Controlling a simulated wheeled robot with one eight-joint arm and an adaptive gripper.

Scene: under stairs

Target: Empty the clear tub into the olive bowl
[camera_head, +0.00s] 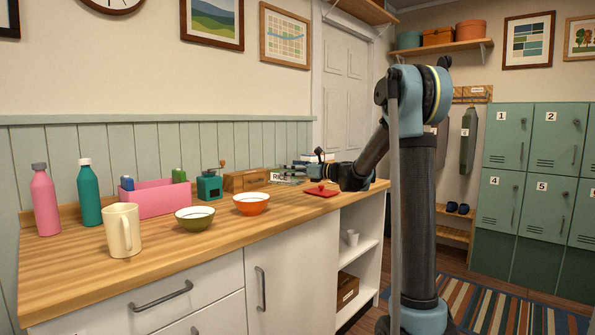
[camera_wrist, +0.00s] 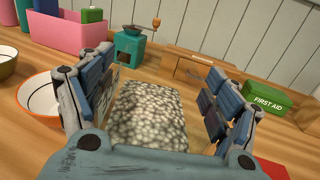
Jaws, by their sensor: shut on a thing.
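The clear tub (camera_wrist: 150,112) is full of small pale rounded pieces and sits between the fingers of my gripper (camera_wrist: 155,98) in the wrist view. My gripper is shut on its sides. In the head view the gripper (camera_head: 300,169) is small, and a label reading RICE (camera_head: 279,178) shows by it. I cannot tell whether the tub touches the counter. The olive bowl (camera_head: 195,217) stands on the counter, left of the gripper; it looks empty. Its edge shows at the far left in the wrist view (camera_wrist: 6,62).
An orange bowl (camera_head: 251,205) stands between the olive bowl and my gripper. A cream mug (camera_head: 122,231), pink bin (camera_head: 158,200), teal grinder (camera_head: 209,187) and wooden box (camera_head: 246,181) are on the counter. A red item (camera_head: 320,191) and green first aid box (camera_wrist: 266,99) are near the gripper.

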